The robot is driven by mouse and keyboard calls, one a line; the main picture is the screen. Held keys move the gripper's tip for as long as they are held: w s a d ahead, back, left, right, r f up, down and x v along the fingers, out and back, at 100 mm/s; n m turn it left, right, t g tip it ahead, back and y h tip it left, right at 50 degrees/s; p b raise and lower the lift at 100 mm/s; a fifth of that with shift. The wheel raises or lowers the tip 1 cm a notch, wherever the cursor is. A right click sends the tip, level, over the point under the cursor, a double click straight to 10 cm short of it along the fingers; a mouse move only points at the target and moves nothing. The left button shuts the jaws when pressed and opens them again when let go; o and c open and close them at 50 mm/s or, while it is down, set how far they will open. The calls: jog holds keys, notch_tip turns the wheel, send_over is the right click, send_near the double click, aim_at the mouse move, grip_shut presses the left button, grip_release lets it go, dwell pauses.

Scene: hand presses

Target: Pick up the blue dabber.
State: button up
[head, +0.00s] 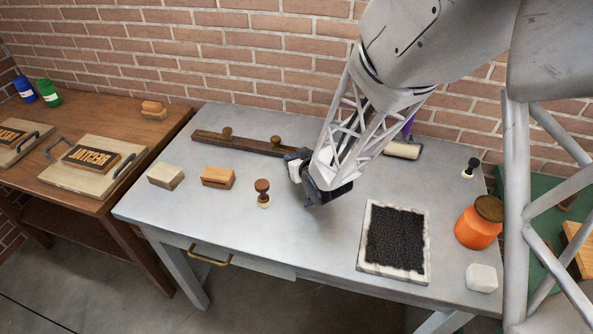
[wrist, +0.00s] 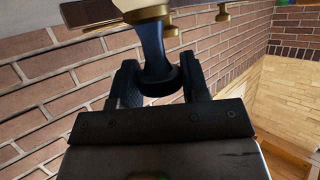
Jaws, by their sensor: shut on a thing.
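The blue dabber (wrist: 154,48) shows in the wrist view as a dark blue stem with a rounded dark end between the two fingers. My gripper (wrist: 162,78) is shut on that rounded end, one black finger on each side. In the head view my gripper (head: 303,176) is over the middle of the grey table, its jaws turned left. The dabber is hard to make out against the dark gripper there, and I cannot tell its height above the table.
On the grey table (head: 325,235), a brown dabber (head: 263,191), wooden blocks (head: 218,177) and a knobbed wooden bar (head: 245,143) stand left of my gripper. A black ink slab (head: 397,240), orange jar (head: 479,224), white block (head: 481,278) and black-topped dabber (head: 471,167) are right. A roller (head: 403,150) is behind.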

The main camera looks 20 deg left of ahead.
jog(key=shift+r, duration=0.1)
jog(key=shift+r, duration=1.55)
jog(key=shift+s+d+r, duration=0.15)
jog(key=shift+s+r, duration=0.05)
jog(key=shift+s, duration=0.1)
jog(key=s+d+r, duration=0.1)
jog(key=s+d, duration=0.7)
jog(key=s, duration=0.5)
jog(key=shift+r, duration=0.15)
